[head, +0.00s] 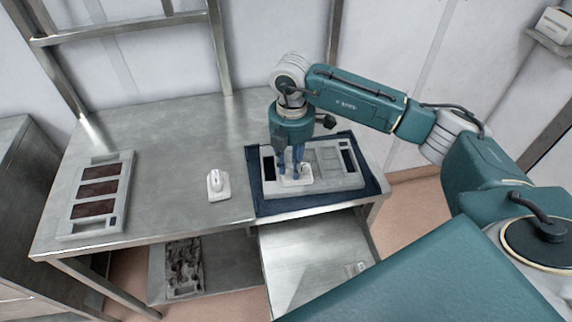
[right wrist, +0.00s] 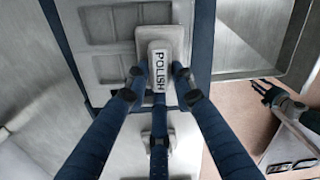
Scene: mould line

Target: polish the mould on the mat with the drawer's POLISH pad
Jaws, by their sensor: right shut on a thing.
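My right gripper (head: 294,172) is shut on the POLISH pad (right wrist: 159,70), a pale block with a white label on a wider base. In the right wrist view its fingers (right wrist: 158,92) close around the block. The pad sits over the left part of the grey mould (head: 333,182) and appears to touch it. The mould has shallow square recesses and lies on the dark blue mat (head: 257,196). The drawer (head: 305,262) below the mat stands open. My left gripper (right wrist: 270,96) shows at the right of the right wrist view, apparently open and empty.
Another white pad-like block (head: 218,186) stands on the bench (head: 165,140), left of the mat, its label unreadable. A grey mould with brown recesses (head: 98,190) lies at the far left. A tray of grey parts (head: 183,268) is on the lower shelf.

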